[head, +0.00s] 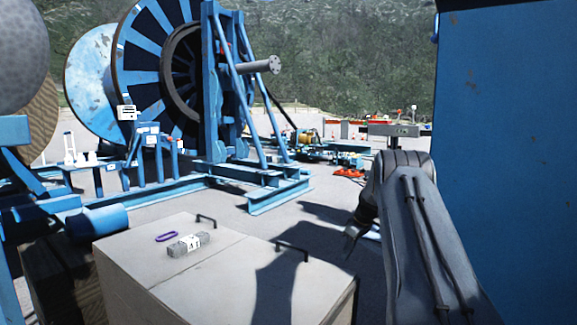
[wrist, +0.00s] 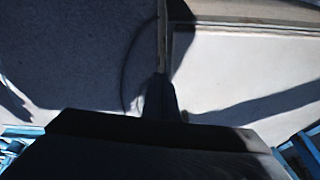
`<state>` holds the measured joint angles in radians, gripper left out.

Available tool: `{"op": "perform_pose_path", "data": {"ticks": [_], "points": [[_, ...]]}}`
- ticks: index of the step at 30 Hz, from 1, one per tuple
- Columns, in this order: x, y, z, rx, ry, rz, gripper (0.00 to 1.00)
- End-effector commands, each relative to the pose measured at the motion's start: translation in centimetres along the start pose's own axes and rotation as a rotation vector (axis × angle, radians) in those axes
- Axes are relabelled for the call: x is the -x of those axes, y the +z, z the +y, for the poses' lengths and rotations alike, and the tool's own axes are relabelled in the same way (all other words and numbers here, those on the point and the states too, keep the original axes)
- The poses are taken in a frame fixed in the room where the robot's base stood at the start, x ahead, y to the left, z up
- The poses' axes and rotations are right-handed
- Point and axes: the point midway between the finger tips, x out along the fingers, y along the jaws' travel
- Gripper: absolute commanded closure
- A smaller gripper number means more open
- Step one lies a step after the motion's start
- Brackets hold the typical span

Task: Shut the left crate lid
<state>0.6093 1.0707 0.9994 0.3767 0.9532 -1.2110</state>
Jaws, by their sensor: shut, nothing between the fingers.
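A pale crate with two lids stands in the lower part of the head view. The left lid (head: 150,252) looks flat and level with the right lid (head: 240,285), with a thin seam between them. Each has a dark handle at its far edge: the left handle (head: 206,219) and the right handle (head: 292,250). My gripper (head: 351,242) is beyond the crate's right side, away from the left lid, pointing down. In the wrist view its fingers (wrist: 160,98) are together and empty, beside the edge of a pale panel (wrist: 245,75). I cannot tell which panel that is.
A purple ring (head: 167,236) and a grey labelled block (head: 188,244) lie on the left lid. A tall blue panel (head: 510,140) stands at right. A blue cylinder (head: 97,222) is left of the crate.

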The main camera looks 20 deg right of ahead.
Motion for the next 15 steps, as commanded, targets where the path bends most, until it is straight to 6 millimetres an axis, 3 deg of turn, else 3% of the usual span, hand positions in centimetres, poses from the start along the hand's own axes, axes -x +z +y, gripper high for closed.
{"op": "perform_pose_path", "data": {"ticks": [1, 6, 15], "points": [[-1.1, 0.3, 0.2, -0.001, 0.0, 0.0, 1.0], [-3.0, 0.9, 0.4, 0.0, 0.001, 0.001, 1.0], [-3.9, 1.2, 0.4, 0.001, 0.0, 0.001, 1.0]]}}
